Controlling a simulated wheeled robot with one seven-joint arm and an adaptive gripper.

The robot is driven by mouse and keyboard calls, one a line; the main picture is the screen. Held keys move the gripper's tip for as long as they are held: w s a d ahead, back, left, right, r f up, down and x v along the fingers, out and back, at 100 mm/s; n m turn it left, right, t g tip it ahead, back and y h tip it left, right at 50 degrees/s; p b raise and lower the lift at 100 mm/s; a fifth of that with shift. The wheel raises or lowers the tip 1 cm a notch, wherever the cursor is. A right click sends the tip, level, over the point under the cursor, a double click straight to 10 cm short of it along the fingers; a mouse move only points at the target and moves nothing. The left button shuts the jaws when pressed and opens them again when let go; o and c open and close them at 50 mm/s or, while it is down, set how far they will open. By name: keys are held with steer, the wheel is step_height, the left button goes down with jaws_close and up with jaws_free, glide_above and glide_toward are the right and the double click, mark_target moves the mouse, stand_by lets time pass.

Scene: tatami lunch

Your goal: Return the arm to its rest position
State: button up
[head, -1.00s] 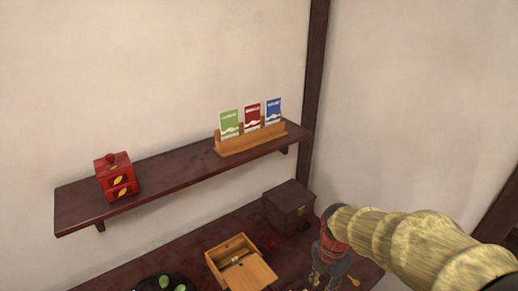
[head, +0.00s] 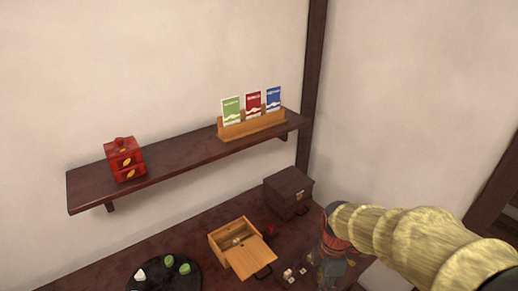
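My arm enters from the lower right as a pale gold, ribbed sleeve (head: 415,240). My gripper (head: 330,280), reddish and dark grey, points down at its left end, over the right part of the dark red table (head: 210,218). Its fingers look spread, with nothing seen held between them. The fingertips are small and partly lost against the table, near the bottom edge of the view.
A wooden box (head: 222,243) with its lid partly slid off and a dark chest (head: 288,192) stand left of my gripper. A black round tray (head: 190,281) is front left. A wall shelf (head: 85,190) holds a red box (head: 124,160) and a packet rack (head: 252,125).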

steer(key=s+r+m+t, duration=0.2)
steer(key=s+r+m, duration=0.1)
steer(key=r+m, duration=0.3)
steer(key=s+r+m+t+p, duration=0.1)
steer(key=s+r+m+t, duration=0.1)
steer(key=s+r+m, duration=0.2)
steer(key=s+r+m+t, duration=0.2)
steer(key=s+r+m, duration=0.2)
steer(key=r+m, duration=0.4)
step_height(320, 180, up, 3)
steer(key=shift+s+d+f, duration=0.2)
steer(key=shift+s+d, duration=0.05)
steer(key=shift+d, duration=0.2)
steer(key=shift+c, duration=0.4)
